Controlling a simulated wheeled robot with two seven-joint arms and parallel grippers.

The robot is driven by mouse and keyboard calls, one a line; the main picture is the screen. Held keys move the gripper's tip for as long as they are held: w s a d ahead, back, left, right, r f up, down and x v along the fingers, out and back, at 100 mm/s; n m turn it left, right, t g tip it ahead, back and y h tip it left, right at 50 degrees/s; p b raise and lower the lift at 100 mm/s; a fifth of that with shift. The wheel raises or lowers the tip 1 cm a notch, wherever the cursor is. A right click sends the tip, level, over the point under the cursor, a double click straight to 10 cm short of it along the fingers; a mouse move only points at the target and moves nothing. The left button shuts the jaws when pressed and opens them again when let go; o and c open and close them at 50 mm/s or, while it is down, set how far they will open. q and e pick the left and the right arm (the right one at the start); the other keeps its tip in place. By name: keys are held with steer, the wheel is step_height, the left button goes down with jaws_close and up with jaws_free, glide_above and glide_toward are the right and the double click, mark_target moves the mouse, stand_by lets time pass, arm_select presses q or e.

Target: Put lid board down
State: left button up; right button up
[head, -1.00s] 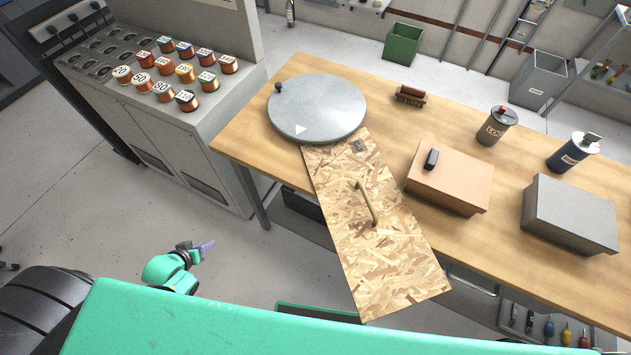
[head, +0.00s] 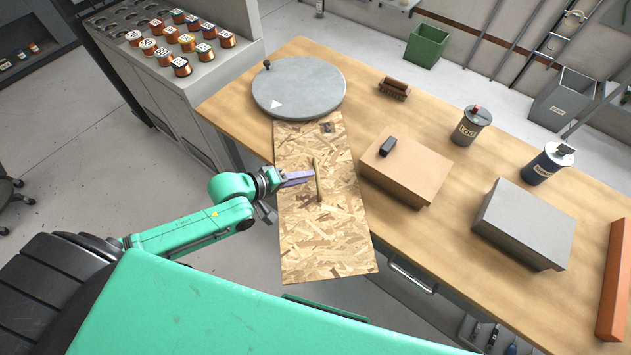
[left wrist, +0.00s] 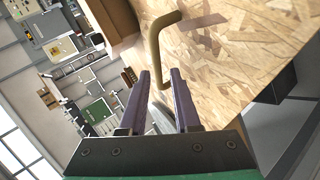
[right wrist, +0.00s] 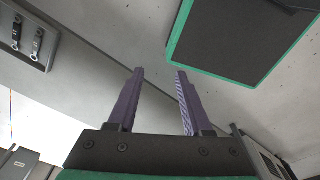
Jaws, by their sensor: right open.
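The lid board (head: 325,240) is a pale chipboard rectangle with a thin brass handle (head: 319,183) on its top face. Its far end is over the table, beside the round grey disc, and its near end sticks out past the front edge. My left gripper (head: 312,177) is close beside the handle. In the left wrist view my left gripper (left wrist: 160,85) has its purple fingers apart, with the handle (left wrist: 155,45) just past the tips and the board (left wrist: 230,60) behind. In the right wrist view my right gripper (right wrist: 160,75) is open and empty; the head view does not show it.
The grey disc (head: 299,85) lies on the wooden table (head: 440,195). A tan box (head: 405,172), a grey box (head: 525,220), two canisters (head: 472,126) (head: 545,163) and a brown block (head: 611,280) stand to the right. A spool rack (head: 150,65) is at the upper left.

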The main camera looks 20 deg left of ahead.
mark_target(318, 174)
arm_select(q)
steer(key=x, duration=0.4)
steer(key=shift+w+d, duration=0.1)
steer(key=shift+d, duration=0.4)
steer(key=shift+w+d+f, duration=0.1)
steer(key=shift+w+f, duration=0.1)
steer(key=shift+f, duration=0.05)
jaws_close()
arm_select(e)
steer(key=shift+d+r, duration=0.3)
steer(key=shift+d, duration=0.6)
steer(key=shift+s+a, duration=0.1)
steer(key=shift+a, duration=0.2)
arm_select(q)
steer(key=shift+s, duration=0.1)
arm_select(e)
steer(key=shift+d, duration=0.2)
arm_select(q)
steer(key=shift+r, duration=0.15)
